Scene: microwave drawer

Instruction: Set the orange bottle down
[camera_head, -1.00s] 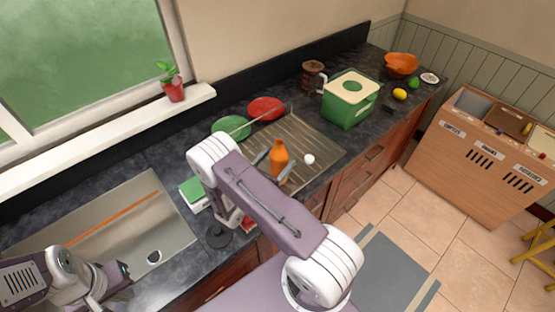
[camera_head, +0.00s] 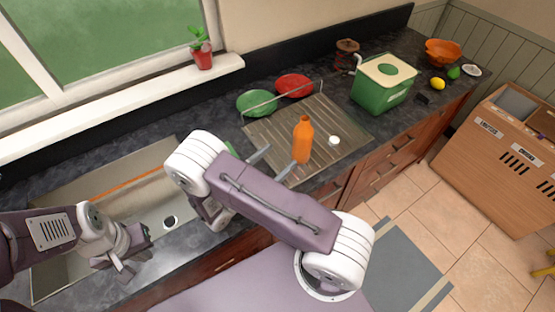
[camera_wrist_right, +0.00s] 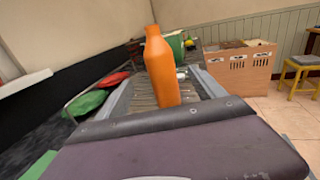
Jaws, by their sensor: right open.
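The orange bottle (camera_head: 302,142) stands upright on the ribbed metal drainboard (camera_head: 345,124). My right gripper (camera_head: 273,164) is open, its two fingers pointing towards the bottle from the left, with the tips just short of it in the head view. In the right wrist view the bottle (camera_wrist_right: 162,72) rises upright beyond the open fingers, in line with the gap between them; its lower end is hidden behind the gripper's edge. My left gripper (camera_head: 125,262) is over the sink at lower left; its jaw opening is unclear.
Behind the bottle lie a green plate (camera_head: 254,103) and a red plate (camera_head: 294,86) at a thin rack. A small white round thing (camera_head: 334,140) is right of the bottle. A green box (camera_head: 383,86) stands further right. The sink (camera_head: 110,180) is at left.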

